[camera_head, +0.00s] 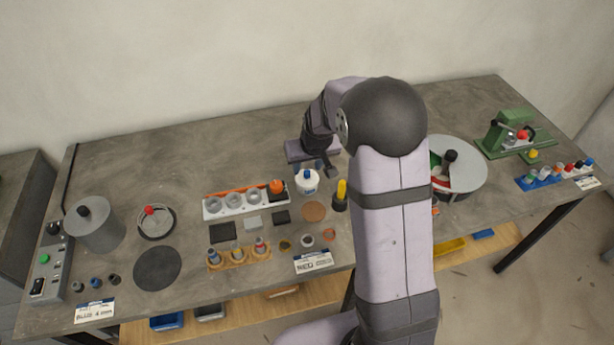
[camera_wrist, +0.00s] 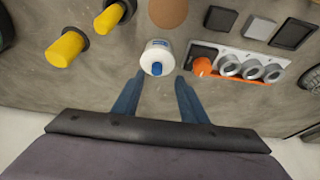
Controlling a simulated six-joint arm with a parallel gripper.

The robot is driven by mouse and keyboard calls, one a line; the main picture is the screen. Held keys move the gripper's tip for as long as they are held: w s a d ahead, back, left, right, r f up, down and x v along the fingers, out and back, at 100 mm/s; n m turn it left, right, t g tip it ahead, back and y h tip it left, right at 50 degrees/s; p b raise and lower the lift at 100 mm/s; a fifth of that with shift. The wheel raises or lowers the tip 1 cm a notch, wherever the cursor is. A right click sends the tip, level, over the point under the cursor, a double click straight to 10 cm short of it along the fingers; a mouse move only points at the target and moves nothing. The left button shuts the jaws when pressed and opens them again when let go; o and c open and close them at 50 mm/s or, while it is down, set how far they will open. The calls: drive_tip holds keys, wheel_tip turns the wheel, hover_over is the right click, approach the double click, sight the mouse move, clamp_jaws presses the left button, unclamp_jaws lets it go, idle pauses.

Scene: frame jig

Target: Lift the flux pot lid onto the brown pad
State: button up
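The flux pot (camera_head: 307,183) is a small white pot with a blue band, standing on the bench; its white lid (camera_wrist: 158,52) has a blue knob on it and sits on the pot. The brown pad (camera_head: 314,211) is a flat round disc in front of the pot, bare; it also shows at the top of the wrist view (camera_wrist: 168,12). My gripper (camera_wrist: 160,76) is open and empty, its two blue-grey fingers apart with the tips near the pot, one to each side of the knob in the wrist view. I cannot tell its exact height above the lid.
A rack (camera_head: 235,203) with metal rings and an orange piece stands left of the pot. A yellow-handled tool in a dark holder (camera_head: 340,201) is close on the right. Dark and grey square pads (camera_head: 222,232) lie left of the brown pad. Small rings (camera_head: 307,241) lie in front.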

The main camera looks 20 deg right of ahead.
sight(307, 172)
drive_tip(key=shift+f, duration=0.1)
drive_tip(key=x, duration=0.1)
drive_tip(key=p+x, duration=0.2)
drive_tip(key=shift+w+d, duration=0.25)
drive_tip(key=shift+d, duration=0.05)
drive_tip(key=shift+x, duration=0.9)
clamp_jaws()
